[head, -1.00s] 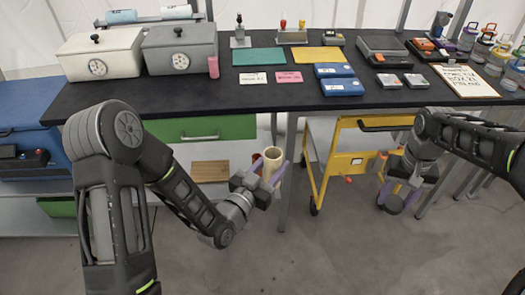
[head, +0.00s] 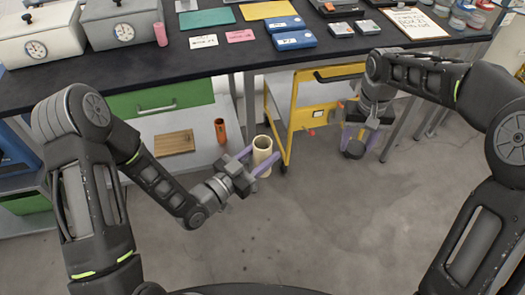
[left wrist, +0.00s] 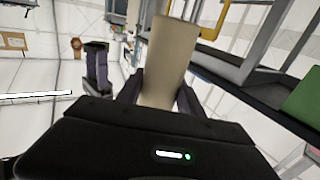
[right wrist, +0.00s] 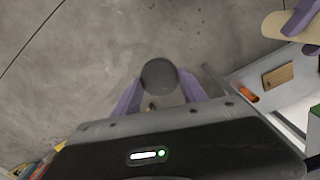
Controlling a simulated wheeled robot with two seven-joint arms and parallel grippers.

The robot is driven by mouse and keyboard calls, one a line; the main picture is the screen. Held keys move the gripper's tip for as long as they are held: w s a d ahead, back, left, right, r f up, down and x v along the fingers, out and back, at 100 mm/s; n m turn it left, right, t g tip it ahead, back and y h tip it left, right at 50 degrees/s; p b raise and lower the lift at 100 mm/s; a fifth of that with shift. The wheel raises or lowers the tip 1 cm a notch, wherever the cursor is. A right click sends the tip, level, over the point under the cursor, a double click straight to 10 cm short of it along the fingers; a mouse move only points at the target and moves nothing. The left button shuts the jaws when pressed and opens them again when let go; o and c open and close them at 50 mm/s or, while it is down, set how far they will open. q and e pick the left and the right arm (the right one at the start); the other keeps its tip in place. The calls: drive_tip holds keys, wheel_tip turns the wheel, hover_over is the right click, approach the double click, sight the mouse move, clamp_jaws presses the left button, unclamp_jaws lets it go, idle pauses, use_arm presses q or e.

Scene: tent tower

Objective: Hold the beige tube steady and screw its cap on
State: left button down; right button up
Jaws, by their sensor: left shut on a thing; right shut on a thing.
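The beige tube (head: 262,148) stands upright, its open top facing up, in the head view. My left gripper (head: 258,166) is shut on the tube and holds it above the floor in front of the bench. The tube also fills the middle of the left wrist view (left wrist: 167,60). My right gripper (head: 357,140) is shut on the dark grey round cap (head: 354,149), to the right of the tube and apart from it. In the right wrist view the cap (right wrist: 159,77) sits between the purple fingers, and part of the tube (right wrist: 285,24) shows at the top right.
The black bench top (head: 200,70) with boxes and cards lies behind my grippers. A yellow cart (head: 290,125) stands under the bench behind the gap between them. An orange cylinder (head: 220,130) and a wooden block (head: 174,142) are on the low shelf. The floor in front is clear.

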drive_tip(key=a+r+n, duration=0.2)
drive_tip(key=a+r, duration=0.3)
drive_tip(key=a, duration=0.7)
drive_tip(key=n, duration=0.2)
approach(262, 158)
wheel_tip(262, 158, up, 2)
drive_tip(key=w, duration=0.3)
drive_tip(key=shift+s+a+r, duration=0.1)
drive_tip(key=shift+a+r, duration=0.05)
drive_tip(key=shift+f, duration=2.05)
drive_tip(key=shift+f, duration=0.1)
drive_tip(key=shift+f, duration=0.8)
drive_tip(key=shift+f, duration=0.55)
